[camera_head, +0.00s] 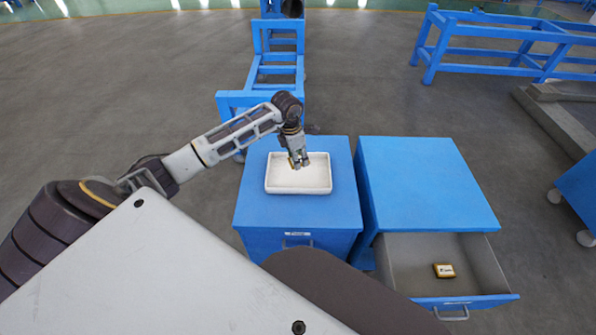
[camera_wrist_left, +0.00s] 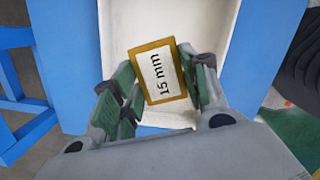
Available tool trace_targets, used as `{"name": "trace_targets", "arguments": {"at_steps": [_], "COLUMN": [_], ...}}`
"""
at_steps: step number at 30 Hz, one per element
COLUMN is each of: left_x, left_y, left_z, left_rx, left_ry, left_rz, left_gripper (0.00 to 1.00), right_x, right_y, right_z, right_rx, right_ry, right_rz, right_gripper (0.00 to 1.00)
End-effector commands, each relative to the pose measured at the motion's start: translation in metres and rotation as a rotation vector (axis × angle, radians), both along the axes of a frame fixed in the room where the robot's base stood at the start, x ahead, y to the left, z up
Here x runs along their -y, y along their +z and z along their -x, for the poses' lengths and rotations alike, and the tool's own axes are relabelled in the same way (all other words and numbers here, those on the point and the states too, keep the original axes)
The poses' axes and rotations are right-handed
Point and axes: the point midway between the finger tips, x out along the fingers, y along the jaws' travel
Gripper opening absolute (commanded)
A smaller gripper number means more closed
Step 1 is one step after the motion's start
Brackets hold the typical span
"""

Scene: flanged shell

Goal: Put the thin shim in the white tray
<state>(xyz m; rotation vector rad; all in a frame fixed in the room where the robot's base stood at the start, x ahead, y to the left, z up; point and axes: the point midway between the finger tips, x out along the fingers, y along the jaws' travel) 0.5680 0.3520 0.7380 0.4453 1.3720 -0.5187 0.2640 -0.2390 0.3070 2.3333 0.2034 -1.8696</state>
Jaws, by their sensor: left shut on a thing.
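My left gripper (camera_head: 299,161) is over the white tray (camera_head: 318,178) and shut on a shim. In the left wrist view the held shim (camera_wrist_left: 160,72) is a flat block with a yellow-brown edge and a white label reading "15 mm". It sits tilted between the green finger pads, with the tray (camera_wrist_left: 190,18) behind it. I cannot tell whether it touches the tray floor. A second small yellow-edged block (camera_head: 444,270) lies in the open drawer at the right. Its label is too small to read, so I cannot compare thicknesses. My right gripper is not in view.
The tray stands on a blue cabinet (camera_head: 257,205). A second blue cabinet (camera_head: 425,180) at the right has its grey drawer (camera_head: 405,255) pulled out. A blue frame (camera_head: 278,70) stands behind the tray cabinet. The second cabinet's top is clear.

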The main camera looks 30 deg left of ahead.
Motion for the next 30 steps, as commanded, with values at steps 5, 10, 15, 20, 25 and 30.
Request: {"name": "trace_targets", "arguments": {"at_steps": [5,10,15,20,25,30], "left_x": [0.001,0.0,0.0,0.0,0.0,0.0], "left_y": [-0.024,-0.032,-0.031,-0.033,-0.047,-0.064], "left_z": [0.0,-0.001,-0.001,0.0,0.0,0.0], "left_rx": [-0.001,0.002,0.002,0.001,-0.002,0.0], "left_ry": [0.001,0.0,0.0,0.0,0.002,0.001], "left_rz": [0.002,0.0,0.0,0.001,0.0,0.002], "left_gripper": [0.17,0.17,0.17,0.17,0.17,0.17], "right_x": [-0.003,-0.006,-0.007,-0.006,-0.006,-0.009], "right_y": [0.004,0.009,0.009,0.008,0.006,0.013], "right_z": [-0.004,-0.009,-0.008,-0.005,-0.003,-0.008], "right_rx": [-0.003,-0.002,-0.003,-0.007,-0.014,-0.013], "right_ry": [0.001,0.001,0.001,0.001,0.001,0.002], "right_rz": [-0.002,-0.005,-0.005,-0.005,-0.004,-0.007], "right_gripper": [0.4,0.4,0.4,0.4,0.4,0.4]}}
